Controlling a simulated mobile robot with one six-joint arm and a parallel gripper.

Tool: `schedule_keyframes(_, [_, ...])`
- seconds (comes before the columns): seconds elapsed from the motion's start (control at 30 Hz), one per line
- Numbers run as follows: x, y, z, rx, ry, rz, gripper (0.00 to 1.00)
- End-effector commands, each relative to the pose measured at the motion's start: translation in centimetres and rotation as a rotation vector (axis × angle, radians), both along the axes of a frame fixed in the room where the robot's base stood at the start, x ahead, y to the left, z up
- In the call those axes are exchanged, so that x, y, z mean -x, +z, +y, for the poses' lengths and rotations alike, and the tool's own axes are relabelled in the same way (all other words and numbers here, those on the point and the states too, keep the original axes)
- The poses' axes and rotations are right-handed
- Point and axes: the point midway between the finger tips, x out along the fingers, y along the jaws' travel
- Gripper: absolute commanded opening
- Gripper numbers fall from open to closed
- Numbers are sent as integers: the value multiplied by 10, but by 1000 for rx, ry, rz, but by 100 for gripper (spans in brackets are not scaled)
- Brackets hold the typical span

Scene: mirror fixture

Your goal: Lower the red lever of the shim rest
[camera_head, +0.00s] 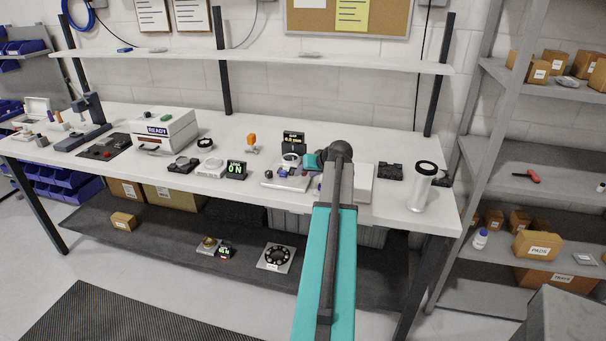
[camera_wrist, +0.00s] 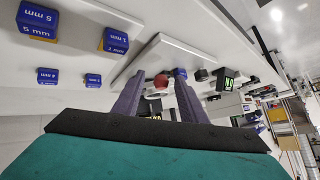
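In the wrist view a small red rounded knob (camera_wrist: 161,80), perhaps the end of the red lever, shows between and beyond the tips of my gripper (camera_wrist: 160,78). The two purple fingers stand apart, with visible gaps on both sides of the knob, so my gripper is open and empty. A long white plate (camera_wrist: 190,58) lies close beyond the fingers. In the head view my gripper (camera_head: 312,161) is a teal piece beside a white-based fixture (camera_head: 285,183). My arm hides part of that area, and the lever cannot be made out there.
Blue blocks marked in millimetres, one 5 mm (camera_wrist: 38,18) and one 4 mm (camera_wrist: 47,76), lie left of the fingers.

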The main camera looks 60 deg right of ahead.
Motion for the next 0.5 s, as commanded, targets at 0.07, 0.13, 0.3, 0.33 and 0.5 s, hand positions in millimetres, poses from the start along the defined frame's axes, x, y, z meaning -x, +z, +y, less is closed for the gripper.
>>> schedule_keyframes(0.07, [-6,-4,-3,0,1,-1,38])
schedule_keyframes(0.13, [-9,-7,-5,0,0,0,38])
schedule_keyframes(0.3, [-12,-12,-6,0,0,0,38])
schedule_keyframes(0.33, [-12,-13,-6,0,0,0,38])
schedule_keyframes(0.5, [-12,-13,-6,1,0,-1,38])
